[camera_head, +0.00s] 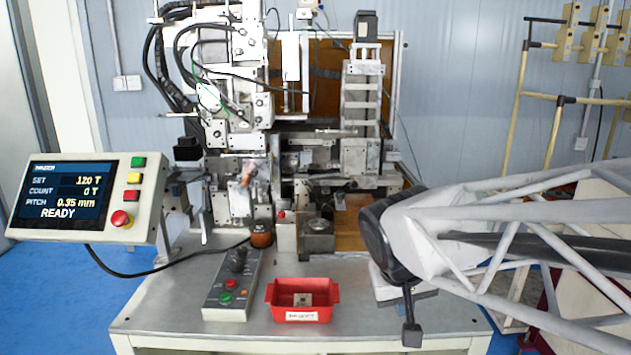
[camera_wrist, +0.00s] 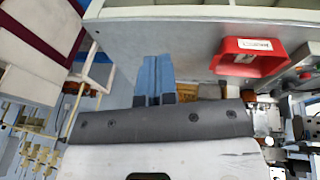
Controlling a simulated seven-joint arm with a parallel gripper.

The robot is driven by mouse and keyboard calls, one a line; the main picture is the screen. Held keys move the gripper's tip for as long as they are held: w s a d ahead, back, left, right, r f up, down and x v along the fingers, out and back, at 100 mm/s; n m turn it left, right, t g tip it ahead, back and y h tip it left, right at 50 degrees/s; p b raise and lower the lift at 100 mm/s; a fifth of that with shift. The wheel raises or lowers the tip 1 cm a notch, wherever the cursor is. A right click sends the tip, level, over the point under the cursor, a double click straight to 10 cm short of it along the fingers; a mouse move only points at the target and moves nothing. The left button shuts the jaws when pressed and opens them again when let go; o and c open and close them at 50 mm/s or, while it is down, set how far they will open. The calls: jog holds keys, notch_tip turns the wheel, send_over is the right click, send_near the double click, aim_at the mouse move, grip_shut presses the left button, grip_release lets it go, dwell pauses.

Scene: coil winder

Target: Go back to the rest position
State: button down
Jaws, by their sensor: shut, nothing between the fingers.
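My gripper (camera_head: 411,333) is over the right front part of the machine table in the head view, pointing down, with my arm coming in from the right. In the wrist view its two blue fingers (camera_wrist: 154,78) are together with nothing between them. It is apart from the red tray (camera_head: 302,318), which is to its left in the head view. The tray holds a small metal piece (camera_head: 302,299). The tray also shows at the upper right of the wrist view (camera_wrist: 225,64).
The coil winder (camera_head: 235,120) stands at the back of the table (camera_head: 185,325). The display panel (camera_head: 88,198) reads READY, count 0 T. A control box (camera_head: 232,285) with a joystick is left of the tray. Yellow racks (camera_head: 545,96) stand at the right.

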jog(key=s+d+f+m+y, duration=0.1)
jog(key=s+d, duration=0.3)
jog(key=s, duration=0.8)
jog(key=shift+f+g+y, duration=0.3)
jog(key=shift+f+y, duration=0.3)
jog(key=shift+f, duration=0.05)
